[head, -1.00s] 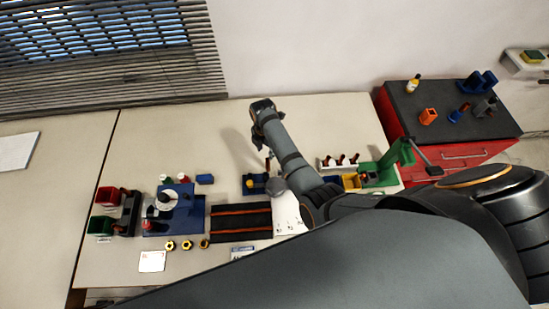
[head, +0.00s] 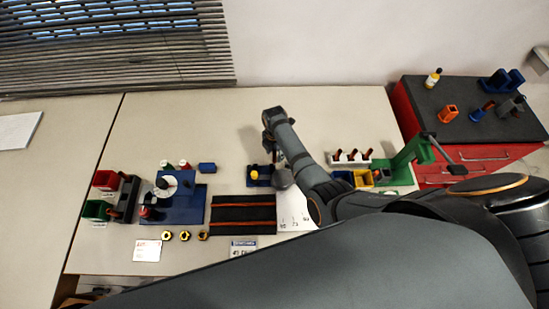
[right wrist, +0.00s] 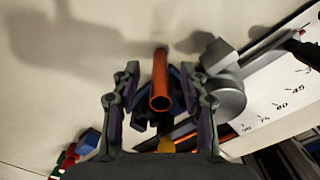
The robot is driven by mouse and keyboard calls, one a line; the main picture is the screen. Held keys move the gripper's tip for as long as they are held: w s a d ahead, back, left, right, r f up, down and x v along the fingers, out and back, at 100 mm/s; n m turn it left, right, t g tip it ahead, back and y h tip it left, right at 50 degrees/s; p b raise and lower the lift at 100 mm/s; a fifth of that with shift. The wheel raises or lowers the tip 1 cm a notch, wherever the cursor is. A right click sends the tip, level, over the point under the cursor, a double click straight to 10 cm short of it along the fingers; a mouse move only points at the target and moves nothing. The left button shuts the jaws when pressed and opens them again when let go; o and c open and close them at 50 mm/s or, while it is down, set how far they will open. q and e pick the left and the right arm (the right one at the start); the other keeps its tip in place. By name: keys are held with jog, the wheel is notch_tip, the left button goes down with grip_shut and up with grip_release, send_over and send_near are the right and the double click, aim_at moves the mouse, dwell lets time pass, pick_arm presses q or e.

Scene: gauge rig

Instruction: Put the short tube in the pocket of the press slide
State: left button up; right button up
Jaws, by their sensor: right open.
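A copper-orange tube (right wrist: 160,88) stands between the fingers of my right gripper in the right wrist view, its open end towards the camera. The fingers (right wrist: 157,95) are open, with one on each side of it and visible gaps. Behind the tube is a dark blue holder with a yellow part (right wrist: 167,145); I cannot tell whether the tube sits in it. In the head view my right gripper (head: 268,146) points down at this blue holder (head: 262,183). A green press (head: 412,156) with a dark lever stands on the right; its slide pocket is not clear. My left gripper is not in view.
A grey cylinder (right wrist: 228,97) stands close beside the right finger, near a white scale sheet (head: 294,212). A white rack (head: 349,163) holds several dark-orange pegs. A blue dial gauge rig (head: 184,205) is on the left. The bench behind my arm is clear.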

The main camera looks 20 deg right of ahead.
jog(key=shift+r, duration=0.15)
jog(key=shift+c, duration=0.4)
grip_shut()
